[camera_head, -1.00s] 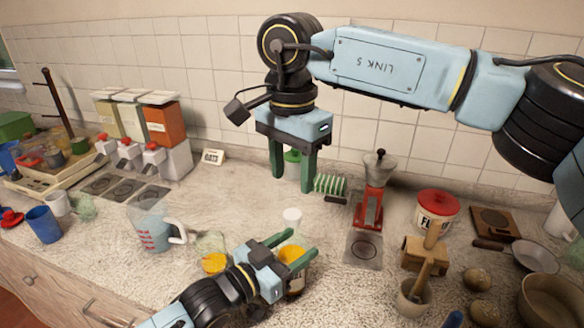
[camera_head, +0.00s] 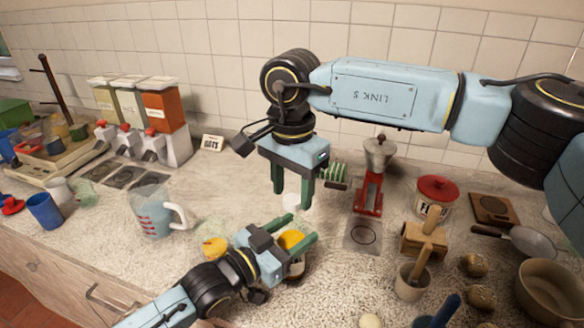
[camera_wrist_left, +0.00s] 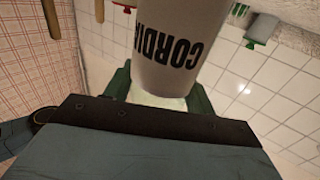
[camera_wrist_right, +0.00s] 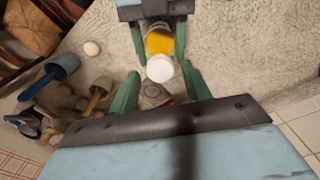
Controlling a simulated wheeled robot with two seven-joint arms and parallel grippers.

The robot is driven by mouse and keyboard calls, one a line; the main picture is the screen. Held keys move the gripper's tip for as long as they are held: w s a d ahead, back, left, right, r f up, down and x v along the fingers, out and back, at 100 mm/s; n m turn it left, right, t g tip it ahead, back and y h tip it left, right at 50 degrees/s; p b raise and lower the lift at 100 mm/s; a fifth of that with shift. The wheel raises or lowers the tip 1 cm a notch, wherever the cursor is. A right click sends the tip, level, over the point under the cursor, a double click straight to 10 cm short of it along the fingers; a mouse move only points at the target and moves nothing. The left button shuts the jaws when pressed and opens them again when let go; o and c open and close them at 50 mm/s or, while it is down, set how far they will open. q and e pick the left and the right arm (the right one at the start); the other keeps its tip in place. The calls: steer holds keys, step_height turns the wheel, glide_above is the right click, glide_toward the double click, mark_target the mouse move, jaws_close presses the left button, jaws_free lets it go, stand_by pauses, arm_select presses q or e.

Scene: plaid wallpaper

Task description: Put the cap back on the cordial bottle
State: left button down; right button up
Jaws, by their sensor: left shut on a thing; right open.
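My left gripper (camera_head: 296,231) is shut on the cordial bottle (camera_head: 297,267). Its pale label with dark "CORDI…" letters shows in the left wrist view (camera_wrist_left: 180,48). A yellow-orange area (camera_wrist_right: 160,43) shows between the left fingers in the right wrist view. A small white round piece, apparently the cap (camera_wrist_right: 160,68), shows near my right fingertips; it also shows in the head view (camera_head: 291,202), behind the left gripper. My right gripper (camera_head: 292,200) is open, pointing down above that area. I cannot tell whether its fingers touch the white piece.
A measuring jug (camera_head: 152,210) and a small yellow item (camera_head: 215,247) stand left of the bottle.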

steer(key=shift+f, duration=0.6)
steer(key=c, duration=1)
steer(key=m, duration=0.4)
steer(key=shift+c, duration=0.2)
steer(key=m, duration=1.3)
steer(key=shift+m, duration=0.4)
steer(key=o, duration=1.2)
steer(key=shift+c, duration=0.2)
